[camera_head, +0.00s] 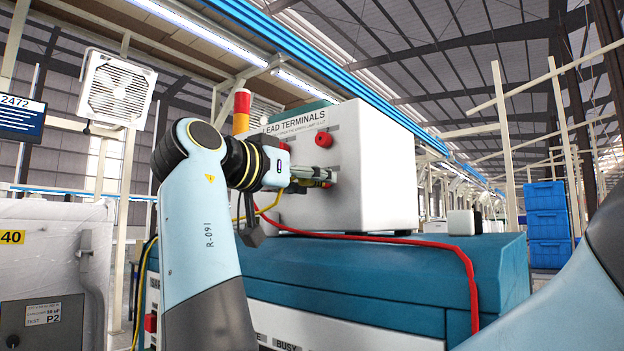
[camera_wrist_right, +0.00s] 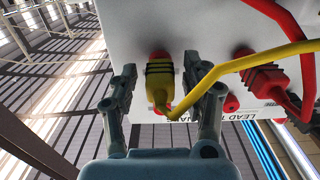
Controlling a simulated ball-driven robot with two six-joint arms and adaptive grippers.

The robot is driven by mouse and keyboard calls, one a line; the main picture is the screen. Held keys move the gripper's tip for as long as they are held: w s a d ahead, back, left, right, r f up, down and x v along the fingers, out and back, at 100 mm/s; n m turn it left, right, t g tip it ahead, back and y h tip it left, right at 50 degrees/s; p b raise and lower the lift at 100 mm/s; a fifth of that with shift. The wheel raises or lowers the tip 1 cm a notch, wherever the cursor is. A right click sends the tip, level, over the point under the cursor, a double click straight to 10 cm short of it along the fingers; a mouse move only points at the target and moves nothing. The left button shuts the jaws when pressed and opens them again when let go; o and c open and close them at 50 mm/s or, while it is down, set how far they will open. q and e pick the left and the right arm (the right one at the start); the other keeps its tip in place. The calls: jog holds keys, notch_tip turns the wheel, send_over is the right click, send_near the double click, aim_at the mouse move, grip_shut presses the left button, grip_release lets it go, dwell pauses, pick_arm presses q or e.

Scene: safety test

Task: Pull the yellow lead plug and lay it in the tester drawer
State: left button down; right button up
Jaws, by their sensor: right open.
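The yellow lead plug (camera_wrist_right: 158,82) sits in a red-collared socket on the white lead terminals box (camera_head: 375,170). Its yellow lead (camera_wrist_right: 245,62) bends away to the right in the wrist view. My right gripper (camera_head: 318,176) is at the box face. In the wrist view, its fingers (camera_wrist_right: 158,72) stand open on either side of the yellow plug, with a gap visible at least on the left. A tester drawer cannot be made out clearly. My left gripper is not in view.
A red plug (camera_wrist_right: 262,82) with a red lead sits beside the yellow one. The red lead (camera_head: 400,240) runs over the teal bench (camera_head: 400,270) and hangs down its front. A red knob (camera_head: 324,139) is above my gripper. Blue crates (camera_head: 546,224) stand at right.

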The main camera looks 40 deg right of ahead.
dwell(0.3)
jog(key=shift+c, duration=0.3)
grip_shut()
jog(key=shift+a+f, duration=0.1)
